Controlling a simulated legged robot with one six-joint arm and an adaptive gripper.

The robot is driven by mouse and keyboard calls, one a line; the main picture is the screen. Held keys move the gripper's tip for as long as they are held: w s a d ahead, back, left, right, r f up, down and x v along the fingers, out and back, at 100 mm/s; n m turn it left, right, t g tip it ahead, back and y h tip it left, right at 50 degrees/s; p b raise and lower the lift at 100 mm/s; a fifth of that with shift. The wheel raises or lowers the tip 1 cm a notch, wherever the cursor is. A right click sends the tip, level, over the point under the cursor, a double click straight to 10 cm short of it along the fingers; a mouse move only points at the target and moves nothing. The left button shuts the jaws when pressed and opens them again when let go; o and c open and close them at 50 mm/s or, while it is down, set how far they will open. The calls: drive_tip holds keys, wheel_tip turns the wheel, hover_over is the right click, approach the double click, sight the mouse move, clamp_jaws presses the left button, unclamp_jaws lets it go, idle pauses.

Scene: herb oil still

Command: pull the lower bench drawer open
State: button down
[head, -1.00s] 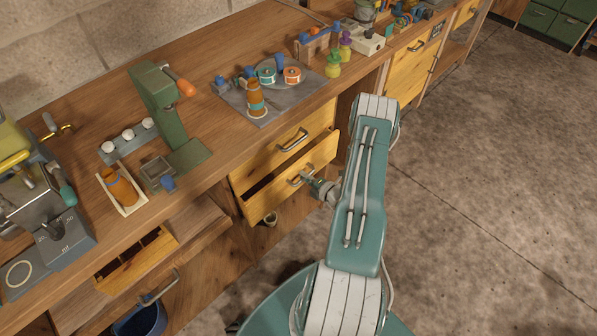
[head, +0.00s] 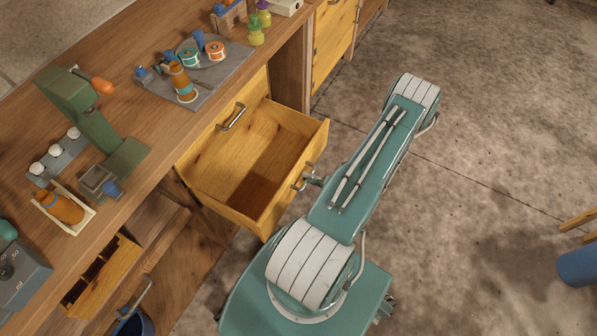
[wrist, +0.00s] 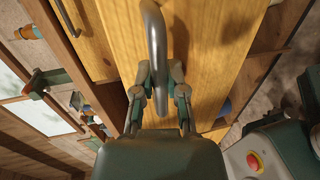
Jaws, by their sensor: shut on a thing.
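The lower bench drawer (head: 268,205) is pulled far out from the bench in the head view, and its inside looks empty. My gripper (head: 309,179) is at its front, mostly hidden behind my arm. In the wrist view my gripper (wrist: 160,98) has its fingers on either side of the drawer's curved metal handle (wrist: 153,30) and is shut on it. The wooden drawer front (wrist: 205,45) fills the middle of that view. The upper drawer (head: 222,128) above it is shut, with its own metal handle (head: 232,117).
The bench top (head: 135,108) holds a green press (head: 85,110), a grey mat (head: 215,85) with bottles and tins, and a white tray (head: 88,222) with an amber bottle (head: 60,207). Open concrete floor (head: 455,130) lies to the right.

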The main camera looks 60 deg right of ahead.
drive_tip(key=shift+s+a+f, duration=0.1)
drive_tip(key=shift+s+f, duration=0.05)
drive_tip(key=shift+s, duration=0.15)
drive_tip(key=c, duration=0.7)
unclamp_jaws()
drive_tip(key=shift+o, duration=0.2)
drive_tip(key=v, duration=1.2)
drive_tip(key=shift+d, duration=0.2)
